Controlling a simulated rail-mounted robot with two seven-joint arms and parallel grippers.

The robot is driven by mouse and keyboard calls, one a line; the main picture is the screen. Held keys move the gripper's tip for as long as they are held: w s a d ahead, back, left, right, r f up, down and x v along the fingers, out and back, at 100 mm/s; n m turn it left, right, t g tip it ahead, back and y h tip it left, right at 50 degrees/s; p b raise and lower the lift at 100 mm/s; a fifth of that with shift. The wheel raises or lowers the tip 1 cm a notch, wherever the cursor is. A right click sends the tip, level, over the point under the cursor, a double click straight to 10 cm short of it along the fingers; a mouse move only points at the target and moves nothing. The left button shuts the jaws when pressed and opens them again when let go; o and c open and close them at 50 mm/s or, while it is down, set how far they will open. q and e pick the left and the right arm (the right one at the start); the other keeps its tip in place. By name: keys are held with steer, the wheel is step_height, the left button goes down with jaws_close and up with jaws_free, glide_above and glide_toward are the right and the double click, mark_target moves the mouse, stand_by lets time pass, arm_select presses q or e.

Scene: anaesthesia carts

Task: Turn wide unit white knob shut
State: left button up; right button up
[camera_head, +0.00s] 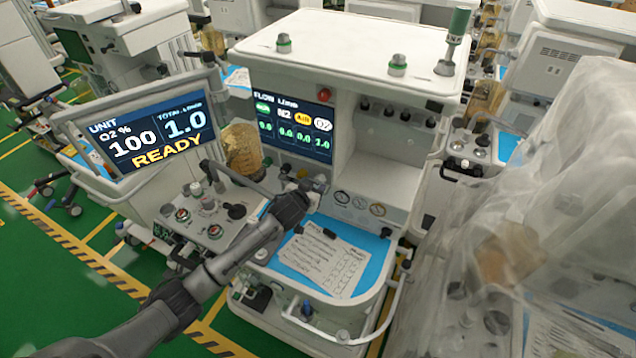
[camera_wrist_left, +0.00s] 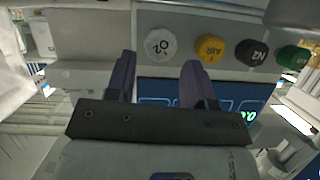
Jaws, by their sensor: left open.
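The white knob marked O2 (camera_wrist_left: 161,44) shows in the left wrist view, at the end of a row of knobs on the wide unit (camera_head: 350,42). My left gripper (camera_wrist_left: 159,68) is open, with one dark finger on each side of the white knob's place in the picture. The knob appears just beyond the fingertips; I cannot tell whether they touch it. In the head view my left gripper (camera_head: 300,195) is at the unit's front, below the flow screen (camera_head: 290,122), and hides the knob row. My right gripper is not in view.
Yellow (camera_wrist_left: 209,48), black (camera_wrist_left: 251,52) and green (camera_wrist_left: 292,57) knobs sit beside the white one. A tilted monitor (camera_head: 150,130) reads O2 100, 1.0, READY. A paper sheet (camera_head: 325,262) lies on the blue worktop. A plastic-draped cart (camera_head: 540,200) stands at right.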

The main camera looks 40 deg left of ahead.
mark_target(318, 182)
arm_select(q)
steer(key=shift+x, duration=2.3)
steer(key=shift+c, duration=0.4)
steer(key=c, duration=0.6)
